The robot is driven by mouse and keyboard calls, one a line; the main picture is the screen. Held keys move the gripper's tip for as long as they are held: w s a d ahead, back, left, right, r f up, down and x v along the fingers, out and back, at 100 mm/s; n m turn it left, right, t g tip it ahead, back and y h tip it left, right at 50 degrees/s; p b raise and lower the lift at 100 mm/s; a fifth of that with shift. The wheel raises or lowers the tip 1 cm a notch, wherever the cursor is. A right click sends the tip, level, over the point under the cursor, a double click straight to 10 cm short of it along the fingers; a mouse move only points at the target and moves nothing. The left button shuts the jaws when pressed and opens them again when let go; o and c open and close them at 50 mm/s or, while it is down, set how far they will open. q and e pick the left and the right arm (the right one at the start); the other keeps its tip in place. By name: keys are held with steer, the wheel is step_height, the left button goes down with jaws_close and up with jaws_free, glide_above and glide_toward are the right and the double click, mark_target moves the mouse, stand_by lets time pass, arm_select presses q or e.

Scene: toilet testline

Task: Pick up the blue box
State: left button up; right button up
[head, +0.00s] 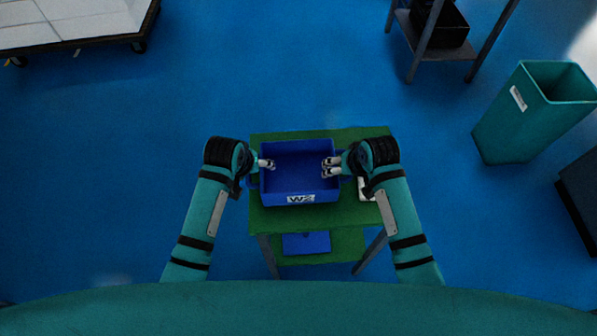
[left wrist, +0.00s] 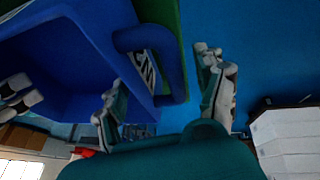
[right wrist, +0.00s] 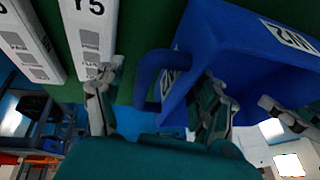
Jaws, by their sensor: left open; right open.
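The blue box (head: 299,170) is an open, empty bin with a white label on its front wall, standing on a small green-topped table (head: 350,211). My left gripper (head: 265,165) is at its left wall. In the left wrist view the open fingers (left wrist: 165,95) stand either side of the box's looped side handle (left wrist: 150,60), one finger inside the box. My right gripper (head: 332,167) is at the right wall. In the right wrist view its open fingers (right wrist: 160,100) straddle the other handle (right wrist: 150,80), one finger inside the box. Neither is closed on a handle.
White labelled boxes (right wrist: 85,35) lie on the table right of the blue box, partly hidden by my right arm. A blue object (head: 306,243) is on the lower shelf. A teal bin (head: 505,125) and a grey rack (head: 425,45) stand right. The blue floor is clear around the table.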

arm_select(q)
jaws_close()
arm_select(e)
jaws_close()
